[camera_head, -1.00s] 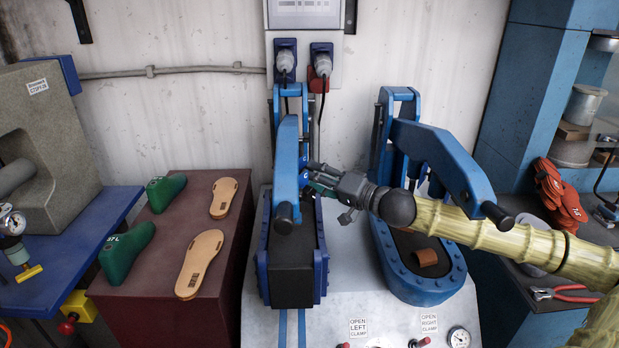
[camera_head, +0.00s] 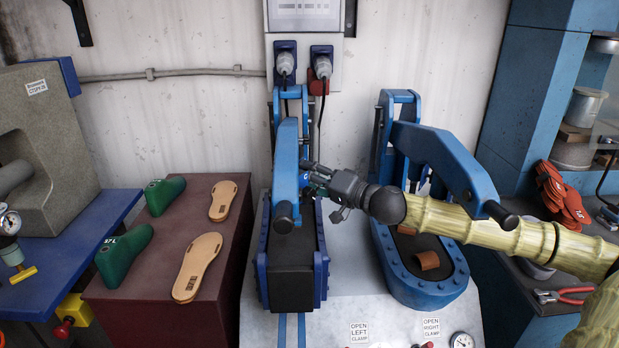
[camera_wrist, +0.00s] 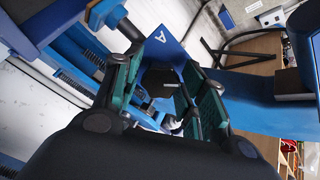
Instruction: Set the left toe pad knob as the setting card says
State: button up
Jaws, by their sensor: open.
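The left press (camera_head: 286,165) is a blue frame with a hinged arm above a dark pad (camera_head: 292,285). My gripper (camera_head: 316,178) is at the right side of that arm, reaching in from the right. In the wrist view, its green-padded fingers (camera_wrist: 160,88) stand apart. A dark knob-like part with a short pale line (camera_wrist: 171,85) shows between them, on or before a blue face marked "A" (camera_wrist: 160,37). I cannot tell whether the fingers touch it. In the head view the knob is hidden behind my gripper. No setting card is readable.
The right press (camera_head: 440,160) stands close by, under my forearm, with a brown piece (camera_head: 427,260) on its pad. A dark red block (camera_head: 225,250) at left bears green lasts (camera_head: 122,255) and tan soles (camera_head: 197,266). Clamp labels (camera_head: 359,332) are at the front.

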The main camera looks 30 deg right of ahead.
jog(key=c, duration=0.8)
jog(key=shift+o, duration=0.2)
jog(key=shift+f+m, duration=0.1)
jog(key=shift+m, duration=0.2)
jog(key=m+b, duration=0.1)
jog(key=m, duration=0.1)
jog(key=shift+m, duration=0.4)
jog(key=m+b, duration=0.2)
jog(key=m, duration=0.3)
jog(key=shift+m, duration=0.3)
jog(key=o, duration=0.8)
jog(key=shift+d, duration=0.1)
jog(key=shift+c, duration=0.2)
